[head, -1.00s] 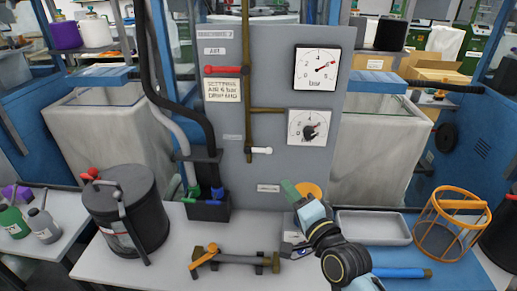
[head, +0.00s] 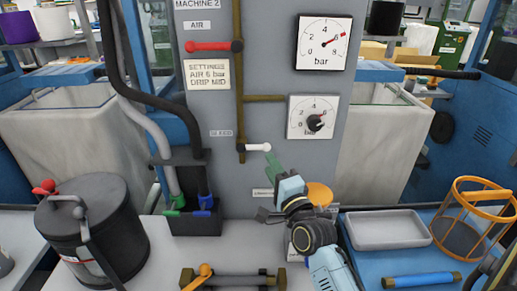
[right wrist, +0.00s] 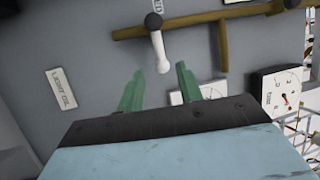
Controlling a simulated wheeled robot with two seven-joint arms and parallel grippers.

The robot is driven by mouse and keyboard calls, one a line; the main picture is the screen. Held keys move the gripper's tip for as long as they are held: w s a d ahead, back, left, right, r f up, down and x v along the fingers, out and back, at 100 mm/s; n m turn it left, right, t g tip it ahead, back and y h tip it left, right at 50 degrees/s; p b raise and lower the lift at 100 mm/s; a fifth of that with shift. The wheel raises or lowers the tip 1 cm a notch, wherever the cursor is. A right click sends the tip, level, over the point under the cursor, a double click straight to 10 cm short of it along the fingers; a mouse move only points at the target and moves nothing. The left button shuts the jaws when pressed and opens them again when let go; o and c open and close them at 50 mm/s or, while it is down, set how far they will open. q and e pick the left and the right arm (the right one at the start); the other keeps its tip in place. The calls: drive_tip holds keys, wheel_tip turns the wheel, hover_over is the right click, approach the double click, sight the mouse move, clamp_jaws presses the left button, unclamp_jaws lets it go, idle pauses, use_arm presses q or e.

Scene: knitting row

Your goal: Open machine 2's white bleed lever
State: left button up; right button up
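Machine 2's white bleed lever (head: 257,147) sticks out to the right from the foot of a brass pipe on the grey panel (head: 228,195), beside a small label. It also shows in the right wrist view (right wrist: 158,48). My right gripper (head: 270,157) has its green fingertips close to the lever's free right end. In the right wrist view the fingers (right wrist: 160,72) stand apart, with the lever's tip appearing between them. Nothing is gripped; I cannot tell the remaining depth to the lever. My left gripper is not in view.
A red AIR lever (head: 210,47) sits higher on the panel, with two gauges (head: 325,42) to the right. Black and grey hoses (head: 155,100) run down at the left. A dark canister (head: 90,225), a grey tray (head: 385,230) and an orange basket (head: 470,220) stand on the benches.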

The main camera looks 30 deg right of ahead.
sight(260, 149)
drive_tip(key=x, duration=0.8)
drive_tip(key=shift+w+b, duration=0.2)
drive_tip(key=shift+b, duration=0.1)
clamp_jaws()
